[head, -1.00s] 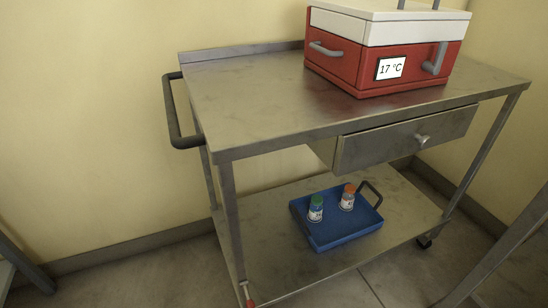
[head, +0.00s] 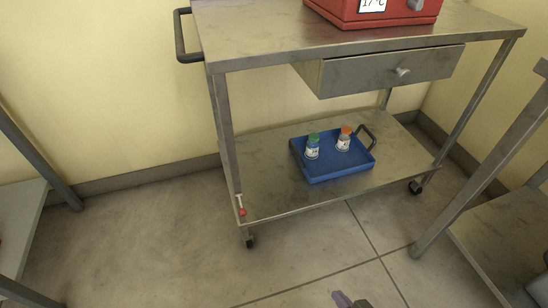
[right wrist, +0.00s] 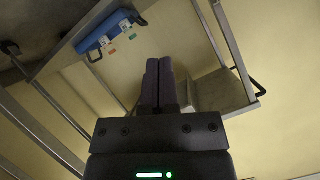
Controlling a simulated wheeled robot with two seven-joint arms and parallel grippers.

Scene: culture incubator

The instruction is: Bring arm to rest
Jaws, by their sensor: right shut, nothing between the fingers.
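My right gripper (right wrist: 152,82) is shut and empty in the right wrist view, its dark fingers side by side. In the head view only the tip of my right gripper (head: 343,299) shows at the bottom edge, low in front of the trolley and apart from it. My left gripper is not in view.
A steel trolley (head: 270,200) stands ahead with its drawer (head: 385,72) partly open. A blue tray (head: 340,174) with a green-capped vial (head: 312,150) and an orange-capped vial (head: 343,142) is on its lower shelf. A red incubator (head: 338,12) stands on top. Floor in front is clear.

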